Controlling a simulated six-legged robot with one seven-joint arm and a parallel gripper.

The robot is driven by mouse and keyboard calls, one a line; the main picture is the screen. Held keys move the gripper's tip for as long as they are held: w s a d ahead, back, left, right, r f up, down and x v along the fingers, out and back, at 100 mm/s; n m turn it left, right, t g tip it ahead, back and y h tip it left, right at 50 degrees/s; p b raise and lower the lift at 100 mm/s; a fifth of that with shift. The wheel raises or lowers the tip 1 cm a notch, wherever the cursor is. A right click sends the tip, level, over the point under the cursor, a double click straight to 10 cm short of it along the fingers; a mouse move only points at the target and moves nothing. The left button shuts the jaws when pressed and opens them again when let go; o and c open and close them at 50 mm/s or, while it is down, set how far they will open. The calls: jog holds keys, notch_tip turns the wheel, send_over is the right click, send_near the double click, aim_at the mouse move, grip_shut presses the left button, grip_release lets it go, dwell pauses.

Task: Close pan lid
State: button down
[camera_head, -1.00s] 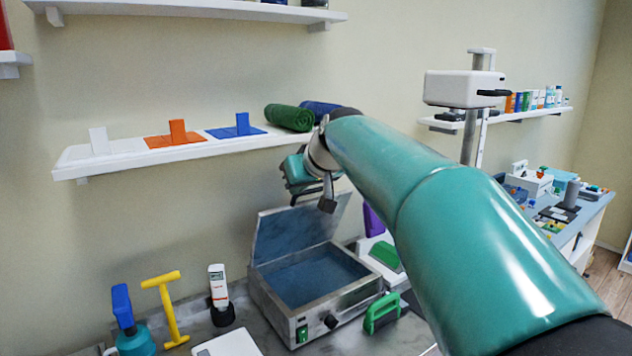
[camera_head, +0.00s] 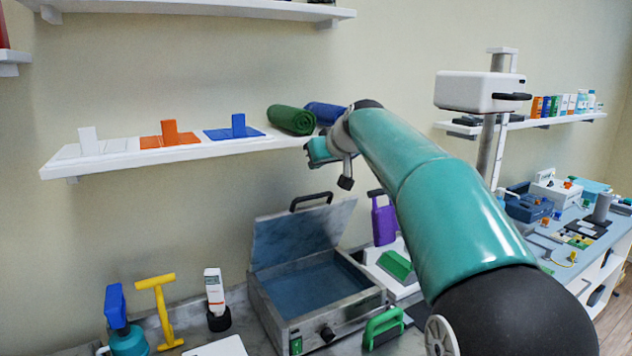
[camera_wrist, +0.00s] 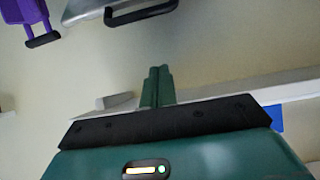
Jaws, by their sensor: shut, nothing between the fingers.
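The pan (camera_head: 318,290) is a grey metal box with a dark blue inside, on the counter in the head view. Its lid (camera_head: 302,236) stands raised at the back edge, tilted open, with a black handle (camera_head: 310,201) on top. My gripper (camera_head: 320,152) is above and behind the lid, near the wall shelf, apart from the lid; its fingertips are hard to make out there. In the wrist view my green fingers (camera_wrist: 157,86) are together and empty. The lid's edge (camera_wrist: 85,10) and handle (camera_wrist: 142,14) show at the top of that view.
A wall shelf (camera_head: 95,162) with a green roll (camera_head: 291,119) is close to my gripper. A purple bottle-like object (camera_head: 384,222) stands right of the lid. A green-handled tool (camera_head: 383,327) is beside the pan's front. A yellow T-shaped tool (camera_head: 159,310) stands left.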

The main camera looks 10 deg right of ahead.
aim_at(310, 197)
jog(key=x, duration=1)
jog(key=shift+f, duration=0.15)
jog(key=shift+s+d+f, duration=0.3)
jog(key=shift+s+f, duration=0.1)
jog(key=shift+s, duration=0.2)
jog(key=shift+s+d+f, duration=0.25)
jog(key=shift+s+f, duration=0.2)
jog(key=shift+s, duration=0.15)
jog(key=shift+s+f, duration=0.1)
jog(key=shift+s, duration=0.35)
jog(key=shift+w+f, duration=0.1)
jog(key=shift+f, duration=0.1)
jog(key=shift+d+r, duration=0.1)
